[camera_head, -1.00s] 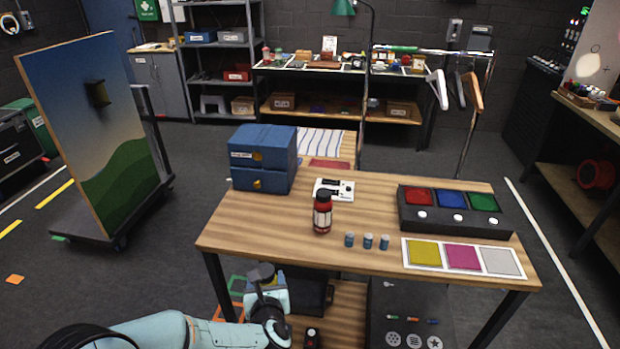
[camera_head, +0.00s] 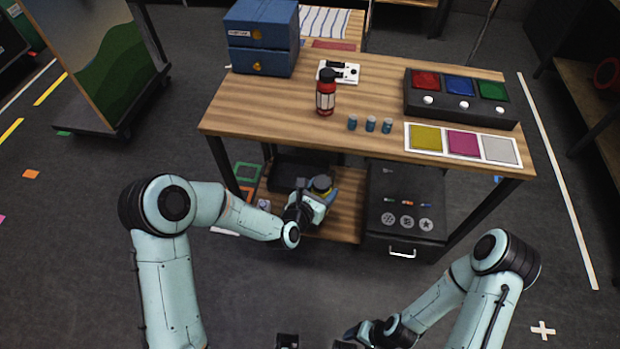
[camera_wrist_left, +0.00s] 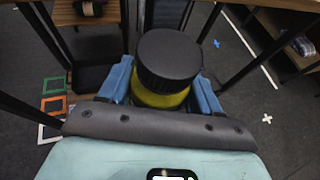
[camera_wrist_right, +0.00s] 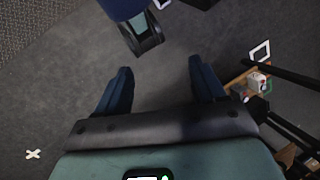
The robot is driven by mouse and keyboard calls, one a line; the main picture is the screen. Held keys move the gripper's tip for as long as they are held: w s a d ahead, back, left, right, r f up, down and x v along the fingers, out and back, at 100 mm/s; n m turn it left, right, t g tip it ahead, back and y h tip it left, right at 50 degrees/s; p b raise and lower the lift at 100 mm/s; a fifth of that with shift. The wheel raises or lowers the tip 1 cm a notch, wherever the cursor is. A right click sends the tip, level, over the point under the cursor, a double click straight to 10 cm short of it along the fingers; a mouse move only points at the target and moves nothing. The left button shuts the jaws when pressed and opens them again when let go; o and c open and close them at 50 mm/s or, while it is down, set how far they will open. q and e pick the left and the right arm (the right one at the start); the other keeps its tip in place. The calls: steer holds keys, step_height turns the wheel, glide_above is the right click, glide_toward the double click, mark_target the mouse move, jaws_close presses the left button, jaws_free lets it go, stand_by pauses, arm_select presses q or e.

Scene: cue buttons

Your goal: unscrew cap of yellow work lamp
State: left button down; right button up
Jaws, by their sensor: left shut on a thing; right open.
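The work lamp with its black cap (camera_wrist_left: 168,58) is between the fingers of my left gripper (camera_wrist_left: 162,88). A yellow band of the lamp body (camera_wrist_left: 160,99) shows just under the cap. In the head view the small, dark-topped lamp (camera_head: 321,184) sits upright in my left gripper (camera_head: 313,200), by the table's lower shelf. The lower part of the lamp is hidden. My right gripper (camera_wrist_right: 160,78) is open and empty over the floor, away from the lamp.
The wooden table (camera_head: 265,125) carries a blue drawer box (camera_head: 260,55), a red bottle (camera_head: 326,95), several small cans, a button box (camera_head: 460,108) and colour pads. Below are a lower shelf (camera_head: 345,205) and a dark cabinet (camera_head: 405,190). Open floor lies in front.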

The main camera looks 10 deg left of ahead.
steer(key=w+a+r+n+t+y, duration=0.1)
steer(key=w+a+r+n+t, duration=0.15)
steer(key=w+r, duration=0.55)
steer(key=w+a+r+n+t+y, duration=0.1)
steer(key=w+r+n+t+y, duration=0.2)
steer(key=w, duration=0.9)
step_height(320, 180, up, 27)
steer(key=m+g+h, duration=0.4)
steer(key=m+h, duration=0.2)
steer(key=h, duration=0.1)
glide_above(320, 181)
steer(key=shift+w+f, duration=0.15)
steer(key=shift+w, duration=0.2)
steer(key=shift+s+g+h, duration=0.25)
steer(key=shift+s+h, duration=0.05)
steer(key=shift+s, duration=0.05)
step_height(320, 181, down, 8)
steer(key=shift+r, duration=0.2)
